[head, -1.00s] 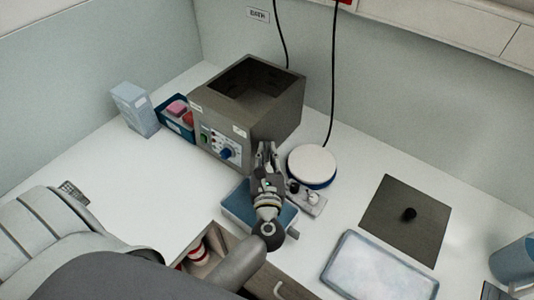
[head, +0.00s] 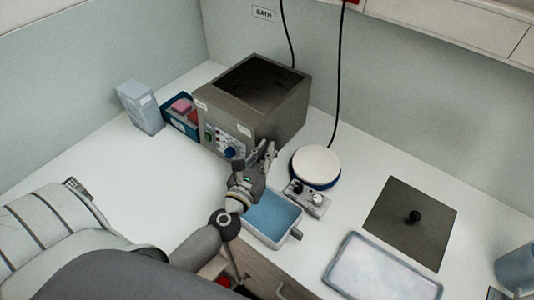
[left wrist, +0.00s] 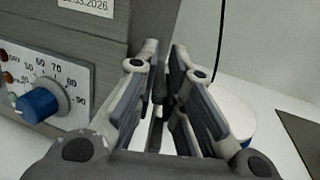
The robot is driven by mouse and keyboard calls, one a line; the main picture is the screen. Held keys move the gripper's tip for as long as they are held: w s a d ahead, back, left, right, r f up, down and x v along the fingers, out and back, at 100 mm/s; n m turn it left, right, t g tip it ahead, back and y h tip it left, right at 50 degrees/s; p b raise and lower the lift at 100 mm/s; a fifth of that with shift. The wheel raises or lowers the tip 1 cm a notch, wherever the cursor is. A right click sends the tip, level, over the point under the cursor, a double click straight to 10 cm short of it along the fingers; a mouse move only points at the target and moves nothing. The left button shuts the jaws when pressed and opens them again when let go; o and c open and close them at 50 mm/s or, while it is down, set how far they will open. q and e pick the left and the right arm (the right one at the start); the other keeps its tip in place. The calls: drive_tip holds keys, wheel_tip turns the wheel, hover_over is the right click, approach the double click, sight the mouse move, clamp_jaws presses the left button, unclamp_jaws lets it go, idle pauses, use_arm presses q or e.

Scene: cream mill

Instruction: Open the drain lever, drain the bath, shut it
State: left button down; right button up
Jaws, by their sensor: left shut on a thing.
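The bath (head: 285,125) is a grey metal box with an open, dark top, standing at the back of the counter. Its front panel carries a blue knob (head: 230,152), which also shows in the left wrist view (left wrist: 40,104). My left gripper (head: 268,154) is at the bath's lower right front corner, shut on a slim dark part between its fingers, apparently the drain lever (left wrist: 160,84). The fingers hide most of it, so its setting cannot be told. A blue tray (head: 272,216) sits below the gripper. My right gripper is out of view.
A round white-topped device (head: 316,165) with a small control box stands close right of the gripper. A dark square lid (head: 400,225) and a pale tray (head: 372,270) lie further right. A blue bin (head: 180,120) and a carton (head: 140,107) stand left.

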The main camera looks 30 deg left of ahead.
use_arm(q)
drive_tip(key=c, duration=1.5)
unclamp_jaws()
drive_tip(key=shift+s+d, duration=0.2)
drive_tip(key=shift+s, duration=1.15)
drive_tip(key=shift+s+d, duration=0.15)
drive_tip(key=shift+s, duration=1.15)
drive_tip(key=shift+s+d, duration=0.2)
drive_tip(key=shift+s, duration=1.15)
